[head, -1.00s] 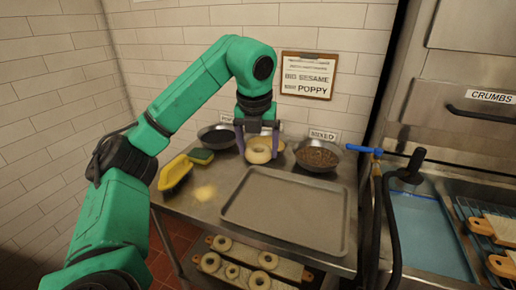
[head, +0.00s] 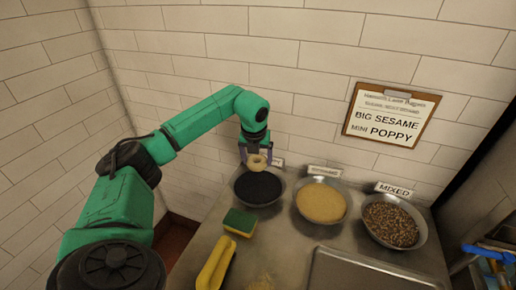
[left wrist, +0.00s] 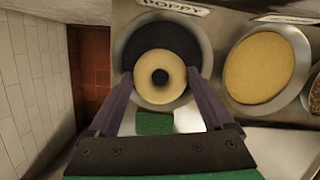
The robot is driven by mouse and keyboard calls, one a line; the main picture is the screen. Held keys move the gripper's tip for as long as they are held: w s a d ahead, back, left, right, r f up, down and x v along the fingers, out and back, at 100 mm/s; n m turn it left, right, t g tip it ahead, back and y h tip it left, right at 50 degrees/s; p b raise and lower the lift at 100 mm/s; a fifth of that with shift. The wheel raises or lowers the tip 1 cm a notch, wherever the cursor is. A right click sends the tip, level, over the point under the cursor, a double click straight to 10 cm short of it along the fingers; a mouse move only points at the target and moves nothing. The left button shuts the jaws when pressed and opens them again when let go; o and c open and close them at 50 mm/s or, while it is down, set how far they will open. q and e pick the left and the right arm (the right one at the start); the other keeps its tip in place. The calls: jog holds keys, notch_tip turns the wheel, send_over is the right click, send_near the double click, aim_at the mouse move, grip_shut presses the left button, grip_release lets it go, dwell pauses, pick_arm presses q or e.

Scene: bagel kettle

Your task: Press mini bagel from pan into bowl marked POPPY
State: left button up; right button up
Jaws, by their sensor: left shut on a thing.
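My left gripper (head: 257,158) is shut on a small pale bagel (head: 258,161) and holds it above the bowl of black seeds (head: 258,187). In the left wrist view the bagel (left wrist: 160,77) sits between the two purple fingers, over the dark seeds of the bowl, whose card reads POPPY (left wrist: 172,6). In the head view that card is mostly hidden by the gripper. The bagel looks apart from the seeds, though the exact gap is hard to tell. The metal pan (head: 372,270) shows partly at the bottom right. My right gripper is not in view.
A bowl of pale sesame seeds (head: 321,202) and a bowl of mixed topping (head: 391,222) stand to the right. A green and yellow sponge (head: 240,222) and a yellow brush (head: 214,268) lie in front. A clipboard (head: 390,114) hangs on the tiled wall.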

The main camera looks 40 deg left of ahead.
pick_arm(q)
jog(key=d+f+b, duration=0.1)
jog(key=d+b, duration=0.1)
jog(key=shift+s+f+b, duration=0.35)
jog(key=shift+f+b, duration=0.05)
jog(key=b+x, duration=0.2)
jog(key=x, duration=0.1)
jog(key=shift+s+a+f, duration=0.1)
jog(key=shift+s, duration=0.15)
jog(key=b+x, duration=0.2)
jog(key=x, duration=0.1)
jog(key=shift+s+f+b, duration=0.25)
jog(key=shift+f+b, duration=0.05)
jog(key=shift+f, duration=0.35)
jog(key=shift+f+b, duration=0.2)
jog(key=shift+b, duration=0.1)
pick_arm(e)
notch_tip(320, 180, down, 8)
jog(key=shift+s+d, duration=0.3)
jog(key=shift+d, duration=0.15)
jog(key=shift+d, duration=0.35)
